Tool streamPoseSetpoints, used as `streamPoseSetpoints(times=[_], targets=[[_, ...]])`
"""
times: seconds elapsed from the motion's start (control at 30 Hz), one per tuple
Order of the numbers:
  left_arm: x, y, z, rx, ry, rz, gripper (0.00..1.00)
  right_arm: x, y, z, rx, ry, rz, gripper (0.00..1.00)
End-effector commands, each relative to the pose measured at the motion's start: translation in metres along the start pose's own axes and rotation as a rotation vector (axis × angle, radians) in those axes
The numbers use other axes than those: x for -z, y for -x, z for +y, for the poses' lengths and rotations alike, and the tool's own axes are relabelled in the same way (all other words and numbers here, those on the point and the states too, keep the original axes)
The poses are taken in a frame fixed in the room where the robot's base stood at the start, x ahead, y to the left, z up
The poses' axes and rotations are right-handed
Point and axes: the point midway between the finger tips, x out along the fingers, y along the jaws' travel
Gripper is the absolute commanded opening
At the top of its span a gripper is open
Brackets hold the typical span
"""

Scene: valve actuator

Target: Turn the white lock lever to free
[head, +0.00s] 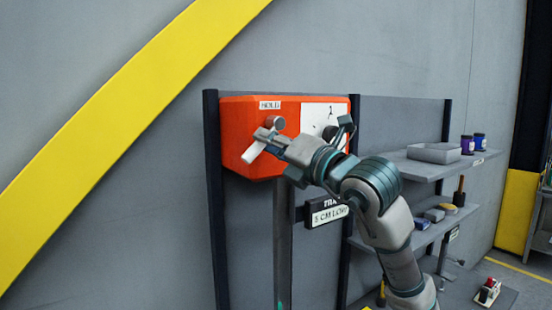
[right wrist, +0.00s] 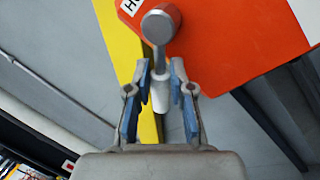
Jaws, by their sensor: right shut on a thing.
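The white lock lever (head: 253,152) hangs down and to the left from a round grey hub (head: 275,123) on the front of the orange actuator box (head: 238,130). My right gripper (head: 266,140) is at the lever, just below the hub. In the right wrist view, the lever (right wrist: 160,96) lies between the two blue-padded fingers of my right gripper (right wrist: 161,80), which is shut on it. The hub (right wrist: 160,22) shows just beyond the fingertips. A HOLD label (head: 270,105) is above the hub in the head view. My left gripper is not in view.
A white panel with a dial (head: 328,114) is on the box's right side, partly hidden by my right arm. A dark sign (head: 328,211) hangs below. Shelves with a grey tray (head: 433,153) and small items stand to the right.

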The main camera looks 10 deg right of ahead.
Motion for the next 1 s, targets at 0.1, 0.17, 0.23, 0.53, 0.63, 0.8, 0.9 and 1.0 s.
streamPoseSetpoints(times=[0.1,0.17,0.23,0.53,0.63,0.8,0.9,1.0], targets=[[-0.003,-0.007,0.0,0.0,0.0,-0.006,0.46,-0.002,0.0,0.003,-0.004,-0.055,-0.024,0.0],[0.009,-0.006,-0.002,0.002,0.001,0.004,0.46,-0.002,0.0,0.004,-0.004,-0.078,-0.03,0.0],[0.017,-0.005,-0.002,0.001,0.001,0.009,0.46,-0.003,0.0,0.005,-0.003,-0.1,-0.037,0.0],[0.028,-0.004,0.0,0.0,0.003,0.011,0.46,-0.005,-0.001,0.007,-0.003,-0.14,-0.048,0.0],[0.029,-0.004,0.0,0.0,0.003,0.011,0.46,-0.005,-0.001,0.007,-0.003,-0.141,-0.049,0.0],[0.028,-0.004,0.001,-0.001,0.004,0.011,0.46,-0.005,-0.001,0.006,-0.002,-0.14,-0.049,0.0],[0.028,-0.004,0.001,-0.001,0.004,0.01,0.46,-0.005,-0.001,0.006,-0.002,-0.14,-0.049,0.31],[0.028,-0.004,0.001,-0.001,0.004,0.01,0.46,-0.004,-0.001,0.006,-0.001,-0.14,-0.046,0.47]])
